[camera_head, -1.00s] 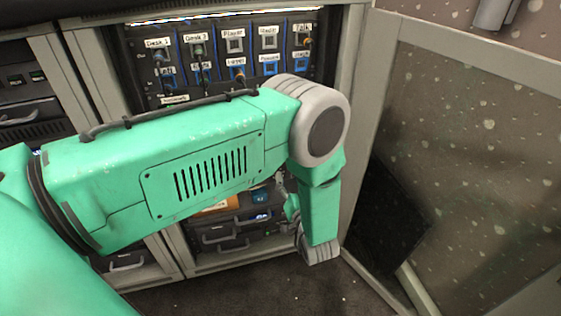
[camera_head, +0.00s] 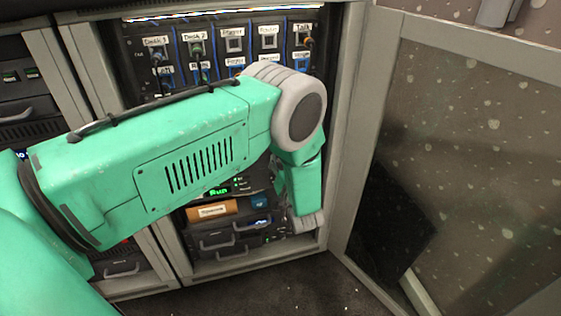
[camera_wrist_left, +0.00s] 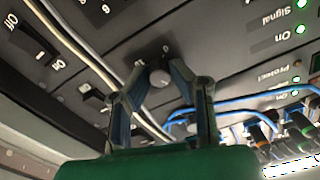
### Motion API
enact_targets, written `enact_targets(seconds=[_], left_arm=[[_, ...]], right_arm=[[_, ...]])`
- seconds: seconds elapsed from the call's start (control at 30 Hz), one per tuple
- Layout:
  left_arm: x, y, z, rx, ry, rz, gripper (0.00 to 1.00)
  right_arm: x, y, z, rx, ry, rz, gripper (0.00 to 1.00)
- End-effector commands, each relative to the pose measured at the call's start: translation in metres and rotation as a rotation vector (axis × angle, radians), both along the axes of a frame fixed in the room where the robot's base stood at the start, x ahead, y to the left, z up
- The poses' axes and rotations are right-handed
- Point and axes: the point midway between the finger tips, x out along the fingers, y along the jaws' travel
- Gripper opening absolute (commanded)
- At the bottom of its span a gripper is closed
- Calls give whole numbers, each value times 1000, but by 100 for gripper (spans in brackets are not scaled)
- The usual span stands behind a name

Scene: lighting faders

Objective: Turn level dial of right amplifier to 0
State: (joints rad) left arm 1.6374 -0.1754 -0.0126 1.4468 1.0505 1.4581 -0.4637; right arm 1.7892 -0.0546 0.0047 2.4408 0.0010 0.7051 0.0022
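In the left wrist view a small grey round dial (camera_wrist_left: 159,77) sits on a dark panel, seen upside down, with white digits beside it. A 0 is legible just above it. My left gripper (camera_wrist_left: 158,72) has one finger on each side of this dial. The fingertips are very close to it; I cannot tell whether they press on it. In the head view my left arm covers the middle of the rack, so the dial and the gripper are hidden. I cannot tell from the frames which amplifier this panel belongs to. My right gripper is not in view.
Grey and blue cables (camera_wrist_left: 240,101) run close by my left fingers. Switches (camera_wrist_left: 38,45) are on the panel at left. In the head view, an open cabinet door (camera_head: 455,150) stands right of the rack. Labelled modules (camera_head: 232,45) are above my arm, and drawers (camera_head: 225,245) are below.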

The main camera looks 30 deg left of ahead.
Motion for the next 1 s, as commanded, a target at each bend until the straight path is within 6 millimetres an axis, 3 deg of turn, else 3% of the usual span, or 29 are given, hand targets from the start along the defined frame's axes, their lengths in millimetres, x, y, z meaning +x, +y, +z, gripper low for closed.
enact_targets(seconds=[0.47,1.0], left_arm=[[0,-2,-1,-41,-42,-3,0],[-2,-1,-1,-328,-375,0,0]], right_arm=[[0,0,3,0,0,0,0],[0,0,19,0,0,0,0]])
